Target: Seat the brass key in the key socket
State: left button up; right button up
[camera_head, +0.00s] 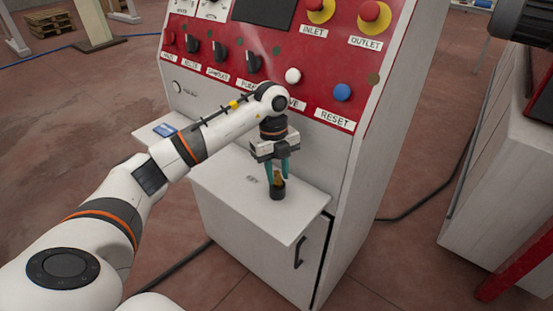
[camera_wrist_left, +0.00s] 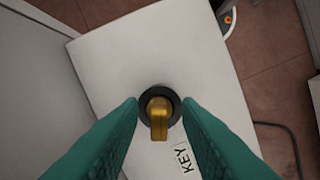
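The brass key (camera_wrist_left: 159,118) stands in the round black key socket (camera_wrist_left: 173,97) on the light shelf, with its head above the dark ring. How deep it sits I cannot tell. A "KEY" label (camera_wrist_left: 182,157) lies beside the socket. In the head view the key (camera_head: 276,178) shows between the teal fingers, above the black socket (camera_head: 277,192). My left gripper (camera_wrist_left: 160,103) points down over the socket. Its fingers stand apart on either side of the key, with visible gaps to it in the wrist view. My right gripper is not in view.
The shelf (camera_head: 232,190) juts from the machine's front and is mostly bare. A small blue item (camera_head: 165,130) lies at its left end. Above is a red panel (camera_head: 270,75) with knobs and buttons. A grey cabinet (camera_head: 500,160) stands at the right.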

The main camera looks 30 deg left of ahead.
pick_arm(q)
jog(key=r, duration=0.1)
jog(key=r+b, duration=0.1)
jog(key=r, duration=0.2)
jog(key=shift+w+a+r+b, duration=0.25)
jog(key=shift+a+b, duration=0.1)
notch_tip(320, 180, up, 7)
jog(key=a, duration=0.1)
jog(key=shift+w+r, duration=0.15)
jog(key=shift+w, duration=0.05)
